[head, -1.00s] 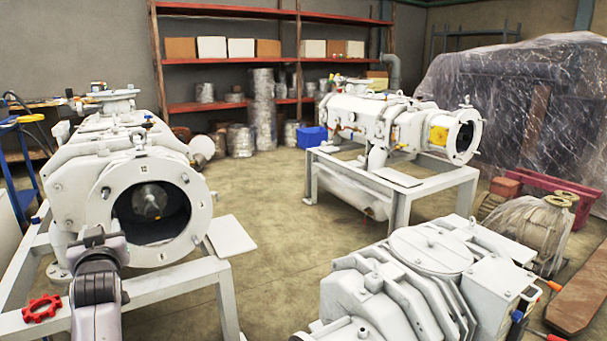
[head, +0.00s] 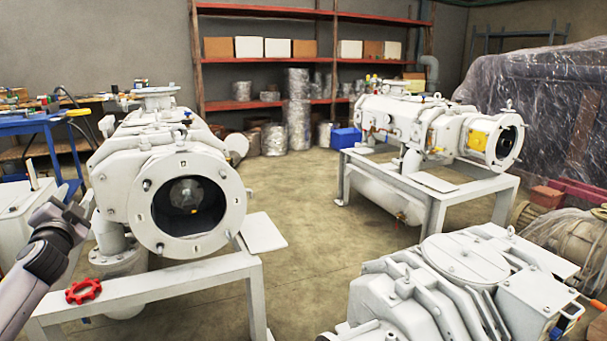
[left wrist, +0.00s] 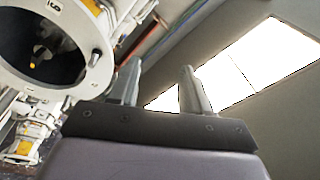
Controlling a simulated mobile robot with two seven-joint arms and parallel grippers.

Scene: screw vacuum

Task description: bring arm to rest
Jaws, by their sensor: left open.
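My left gripper (head: 68,212) is at the left edge of the head view, at the end of my raised arm. It is beside the left white vacuum pump (head: 115,190), left of its round open flange (head: 228,222), and looks apart from it. In the left wrist view, the two fingers of my left gripper (left wrist: 159,76) stand apart with nothing between them. The pump's open flange (left wrist: 97,70) shows at upper left there, with a small yellow-orange spot inside the bore. My right gripper is not in view.
A red handwheel (head: 83,291) is on the left pump's white frame (head: 150,287). Another white pump (head: 405,125) stands on a frame behind, and a third (head: 450,285) is at lower right. A blue workbench (head: 35,124) is at far left. Floor between the pumps is clear.

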